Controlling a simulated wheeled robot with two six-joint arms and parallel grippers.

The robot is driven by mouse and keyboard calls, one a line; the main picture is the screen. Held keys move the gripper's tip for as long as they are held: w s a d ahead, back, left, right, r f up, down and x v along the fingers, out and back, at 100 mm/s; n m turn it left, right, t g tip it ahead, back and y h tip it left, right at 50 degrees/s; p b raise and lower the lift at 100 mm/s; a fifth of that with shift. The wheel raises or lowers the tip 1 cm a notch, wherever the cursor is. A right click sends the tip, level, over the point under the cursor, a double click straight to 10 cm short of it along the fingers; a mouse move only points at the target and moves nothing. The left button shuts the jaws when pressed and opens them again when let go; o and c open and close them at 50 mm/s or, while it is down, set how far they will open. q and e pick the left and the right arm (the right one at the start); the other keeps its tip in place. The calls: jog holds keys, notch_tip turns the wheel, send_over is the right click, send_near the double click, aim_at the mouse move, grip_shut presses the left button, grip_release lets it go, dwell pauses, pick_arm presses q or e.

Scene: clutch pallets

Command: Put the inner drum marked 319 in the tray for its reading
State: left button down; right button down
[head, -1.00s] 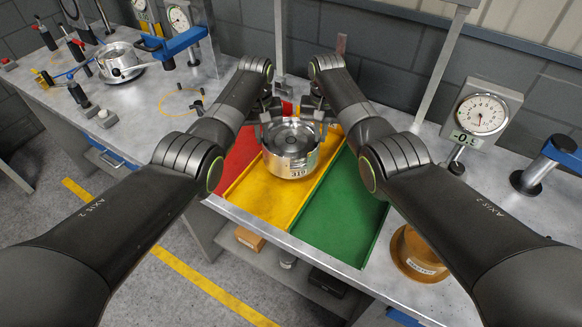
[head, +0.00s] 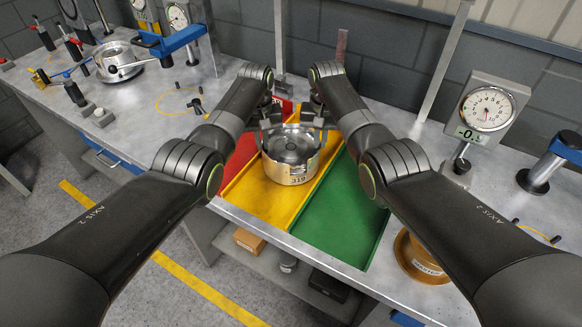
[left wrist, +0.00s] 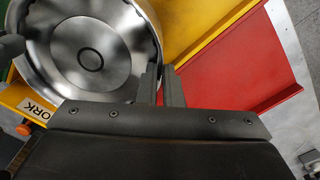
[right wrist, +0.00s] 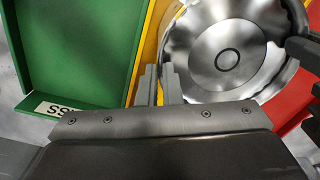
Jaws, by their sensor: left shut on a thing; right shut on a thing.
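The inner drum marked 319 (head: 291,172) is a shiny metal cup, upright over the yellow tray (head: 247,203). I cannot tell whether its base touches the tray floor. My left gripper (head: 264,136) is shut on the drum's rim at its left, and my right gripper (head: 319,131) is shut on the rim at its right. The drum's round inside shows in the left wrist view (left wrist: 88,45) and the right wrist view (right wrist: 225,45). The red tray (head: 238,160) lies left of the yellow one and the green tray (head: 335,215) right of it.
A dial gauge with a small display (head: 487,107) stands at right. A blue-topped post (head: 545,165) is beside it. An orange-brown drum (head: 415,260) sits at the front right. Another metal drum in a fixture (head: 118,62) is at the left. The green tray is empty.

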pick_arm(q)
jog(key=shift+w, duration=0.2)
pick_arm(e)
jog(key=shift+w+f, duration=0.1)
pick_arm(q)
jog(key=c, duration=2)
grip_release()
jog(key=shift+s+f, duration=0.1)
jog(key=shift+f, duration=0.15)
pick_arm(e)
jog(key=c, duration=2)
grip_release()
jog(key=shift+f, duration=0.25)
pick_arm(q)
jog(key=shift+o, duration=1.2)
jog(key=shift+s+r, duration=0.1)
jog(key=shift+s, duration=0.05)
pick_arm(e)
jog(key=shift+o, duration=1.2)
jog(key=shift+s+r, duration=0.15)
jog(key=shift+s, duration=0.1)
pick_arm(q)
jog(key=shift+o, duration=0.9)
jog(key=shift+s+r, duration=0.15)
jog(key=shift+s, duration=0.1)
pick_arm(e)
jog(key=shift+o, duration=0.8)
jog(key=shift+s+r, duration=0.15)
jog(key=shift+s, duration=0.05)
